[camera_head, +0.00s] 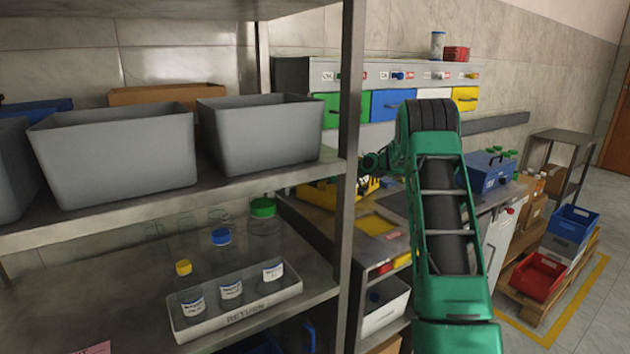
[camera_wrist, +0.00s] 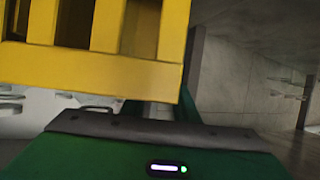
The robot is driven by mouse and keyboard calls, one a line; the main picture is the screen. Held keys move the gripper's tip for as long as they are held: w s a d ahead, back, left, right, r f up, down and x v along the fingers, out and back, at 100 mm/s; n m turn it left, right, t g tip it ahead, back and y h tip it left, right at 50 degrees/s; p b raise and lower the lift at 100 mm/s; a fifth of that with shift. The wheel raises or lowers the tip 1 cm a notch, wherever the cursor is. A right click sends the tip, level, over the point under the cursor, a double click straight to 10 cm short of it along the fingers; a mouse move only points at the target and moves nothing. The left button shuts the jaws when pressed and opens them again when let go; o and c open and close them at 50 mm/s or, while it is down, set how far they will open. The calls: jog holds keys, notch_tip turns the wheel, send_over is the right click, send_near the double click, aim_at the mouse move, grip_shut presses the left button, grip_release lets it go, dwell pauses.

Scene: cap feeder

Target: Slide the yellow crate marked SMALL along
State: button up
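A yellow crate (camera_head: 318,195) sits on the bench behind the shelf post, which hides part of it. In the wrist view the yellow slatted crate (camera_wrist: 95,65) fills the upper left, very close to my gripper (camera_wrist: 160,130). No marking can be read on it in either view. My green arm reaches over the bench, and its end is by the right side of the crate in the head view. The fingers are hidden, so I cannot tell whether they touch the crate or are open or shut.
A steel shelf (camera_head: 215,205) with grey bins (camera_head: 115,160) and a RETURN tray (camera_head: 240,318) of bottles stands at left, its post (camera_head: 349,120) in front of the bench. Coloured drawers (camera_head: 395,103) stand behind. A blue box (camera_head: 487,175) is at the bench's right.

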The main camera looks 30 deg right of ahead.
jog(key=v, duration=1)
jog(key=shift+s+d, duration=0.2)
jog(key=shift+s, duration=0.1)
